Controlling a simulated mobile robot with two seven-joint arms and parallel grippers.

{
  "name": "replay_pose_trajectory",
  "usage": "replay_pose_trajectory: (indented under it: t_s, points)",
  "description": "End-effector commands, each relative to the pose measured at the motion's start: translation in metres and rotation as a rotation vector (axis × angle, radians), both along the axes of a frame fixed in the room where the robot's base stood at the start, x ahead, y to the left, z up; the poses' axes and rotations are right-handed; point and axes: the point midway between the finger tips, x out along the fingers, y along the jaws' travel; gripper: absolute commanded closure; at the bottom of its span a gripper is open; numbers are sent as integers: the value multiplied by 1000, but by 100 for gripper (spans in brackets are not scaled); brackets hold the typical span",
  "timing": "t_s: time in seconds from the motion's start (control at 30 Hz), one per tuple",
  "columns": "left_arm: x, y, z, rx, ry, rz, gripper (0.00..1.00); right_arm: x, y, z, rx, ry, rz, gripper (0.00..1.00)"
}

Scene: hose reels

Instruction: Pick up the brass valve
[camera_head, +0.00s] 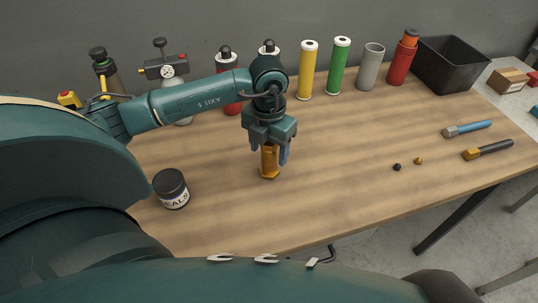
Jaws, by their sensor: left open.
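The brass valve (269,162) stands upright on the wooden table near the middle of the picture. My left gripper (270,152) comes down over it from above. Its fingers are open, one on each side of the valve, and the valve's upper end is hidden by the gripper body. I cannot tell whether either finger touches the valve. My right gripper is not in view.
A dark jar labelled SEALS (171,190) stands left of the valve. Yellow (308,70), green (338,66), grey and red cylinders line the back edge, with a black bin (452,64) at the back right. Tools and small fittings lie at right; the table between is clear.

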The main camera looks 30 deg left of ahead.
Motion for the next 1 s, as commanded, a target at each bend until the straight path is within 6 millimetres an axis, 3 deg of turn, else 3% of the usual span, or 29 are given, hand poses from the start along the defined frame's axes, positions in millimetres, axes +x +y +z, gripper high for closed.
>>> replay_pose_trajectory:
  t_s: [0.1,0.83,1.0]
  points:
    - [0,0,0,0,0,0,38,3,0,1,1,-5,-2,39]
    - [0,0,1,0,0,0,98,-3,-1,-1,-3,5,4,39]
    - [1,0,2,-1,-2,0,98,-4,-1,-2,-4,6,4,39]
